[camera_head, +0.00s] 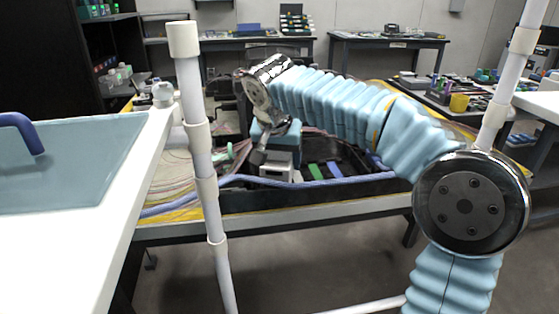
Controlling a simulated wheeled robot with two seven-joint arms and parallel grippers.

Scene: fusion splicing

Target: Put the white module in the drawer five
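My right arm, in a blue ribbed sleeve, reaches from the lower right across to the middle of the head view. Its gripper (262,150) is small and points down over the cluttered work table; I cannot tell whether its fingers are open or shut. A small white-grey box (279,172) sits just below it, possibly the white module; I cannot tell whether they touch. A dark open tray (345,155) with green and blue pieces lies to the right of the box. I cannot make out a numbered drawer five. My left gripper is not in view.
A white counter (110,235) with a blue-grey recessed panel fills the left. White upright pipes (205,180) stand in front of the work table. Loose cables (172,180) lie on the table's left. Benches line the back wall.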

